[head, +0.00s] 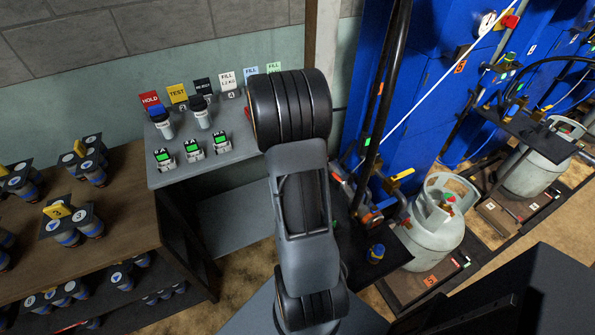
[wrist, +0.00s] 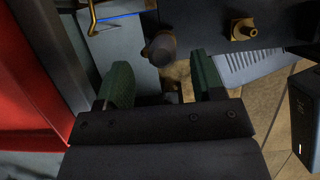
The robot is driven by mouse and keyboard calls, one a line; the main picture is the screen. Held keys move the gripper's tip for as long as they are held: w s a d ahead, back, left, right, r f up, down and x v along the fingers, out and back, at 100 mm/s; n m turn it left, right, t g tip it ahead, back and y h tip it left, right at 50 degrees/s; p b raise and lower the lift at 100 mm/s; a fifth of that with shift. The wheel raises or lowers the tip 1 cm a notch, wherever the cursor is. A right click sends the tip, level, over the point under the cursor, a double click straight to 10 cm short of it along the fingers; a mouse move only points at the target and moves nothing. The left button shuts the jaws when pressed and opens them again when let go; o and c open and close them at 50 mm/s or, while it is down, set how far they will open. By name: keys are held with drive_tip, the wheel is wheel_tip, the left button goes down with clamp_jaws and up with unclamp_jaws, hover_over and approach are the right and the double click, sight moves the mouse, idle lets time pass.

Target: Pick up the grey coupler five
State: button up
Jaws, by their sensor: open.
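In the wrist view my gripper (wrist: 162,76) shows its two green fingers apart, with nothing held between them. A dark grey rounded piece (wrist: 160,47) with a brassy lower part lies just beyond the fingertips, about midway between them. It looks like a grey coupler, but I cannot read a number on it. Whether the fingers reach around it is not clear. In the head view my arm covers the middle, and I do not see my gripper or a grey coupler there.
In the wrist view a dark plate with a brass fitting (wrist: 241,30) is at upper right, and a red panel (wrist: 35,75) at left. In the head view a grey gas cylinder (head: 432,228), an orange 5 tag (head: 430,281) and a blue-and-yellow piece (head: 376,253) are right of my arm.

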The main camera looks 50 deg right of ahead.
drive_tip(key=shift+b+x, duration=0.3)
drive_tip(key=shift+x, duration=2.5)
drive_tip(key=shift+s, duration=0.1)
drive_tip(key=c, duration=1)
